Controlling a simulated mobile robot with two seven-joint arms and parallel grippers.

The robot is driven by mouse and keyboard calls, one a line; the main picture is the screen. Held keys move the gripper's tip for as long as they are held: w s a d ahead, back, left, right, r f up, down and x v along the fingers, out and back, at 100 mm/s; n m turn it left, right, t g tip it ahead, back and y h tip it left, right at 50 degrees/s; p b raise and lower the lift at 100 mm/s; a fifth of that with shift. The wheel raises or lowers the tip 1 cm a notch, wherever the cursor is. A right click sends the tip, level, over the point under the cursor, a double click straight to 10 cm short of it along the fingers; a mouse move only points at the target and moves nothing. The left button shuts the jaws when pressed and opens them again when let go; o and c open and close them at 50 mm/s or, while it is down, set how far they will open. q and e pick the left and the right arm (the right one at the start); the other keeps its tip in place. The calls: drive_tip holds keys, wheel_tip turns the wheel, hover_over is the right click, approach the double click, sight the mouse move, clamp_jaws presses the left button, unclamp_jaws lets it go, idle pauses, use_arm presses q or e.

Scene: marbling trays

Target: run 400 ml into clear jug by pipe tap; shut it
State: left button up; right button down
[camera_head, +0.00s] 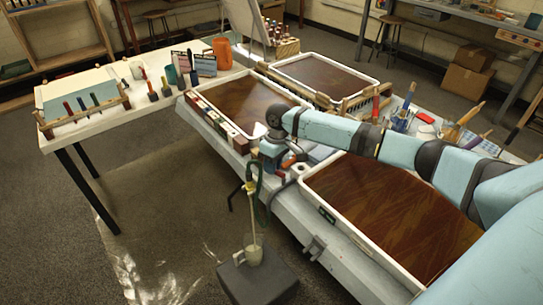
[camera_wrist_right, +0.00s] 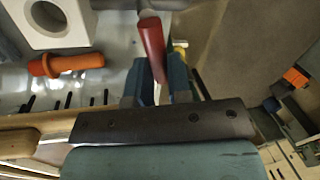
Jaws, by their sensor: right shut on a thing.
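The pale jug (camera_head: 253,256) stands upright on a dark block beside the long table. A thin pale line (camera_head: 256,218) runs down to its mouth; I cannot tell whether it is water or a tube, and the jug's level is not readable. A dark green hose (camera_head: 263,208) hangs beside the line. My right gripper (camera_head: 272,160) is at the table edge, above the jug. In the right wrist view its blue fingers (camera_wrist_right: 158,84) are shut on a red handle (camera_wrist_right: 152,42), seemingly the tap's lever. The tap body is mostly hidden. My left gripper is not in view.
The dark block (camera_head: 258,282) stands on the floor. Trays with brown liquid, one in front (camera_head: 345,227), fill the table. An orange plug-like piece (camera_wrist_right: 65,64) and a white block with a hole (camera_wrist_right: 50,22) lie near the right gripper. Floor left of the jug is clear.

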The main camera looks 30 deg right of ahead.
drive_tip(key=m+p, duration=0.1)
drive_tip(key=p, duration=0.2)
drive_tip(key=shift+w+d+r+m, duration=0.1)
drive_tip(key=shift+d+r+m, duration=0.2)
drive_tip(key=shift+m, duration=0.1)
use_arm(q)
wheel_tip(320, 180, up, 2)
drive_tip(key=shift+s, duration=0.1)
use_arm(e)
drive_tip(key=shift+d+f, duration=0.1)
drive_tip(key=shift+f, duration=0.15)
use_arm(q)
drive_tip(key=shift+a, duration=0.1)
use_arm(e)
drive_tip(key=c, duration=1.1)
unclamp_jaws()
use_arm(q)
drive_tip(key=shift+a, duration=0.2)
use_arm(e)
drive_tip(key=shift+o, duration=0.2)
use_arm(q)
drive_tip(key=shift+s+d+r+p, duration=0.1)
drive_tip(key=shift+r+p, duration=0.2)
drive_tip(key=shift+p, duration=0.35)
use_arm(e)
wheel_tip(320, 180, up, 14)
drive_tip(key=d, duration=0.2)
drive_tip(key=shift+w+d+f, duration=0.25)
drive_tip(key=shift+w+d, duration=0.05)
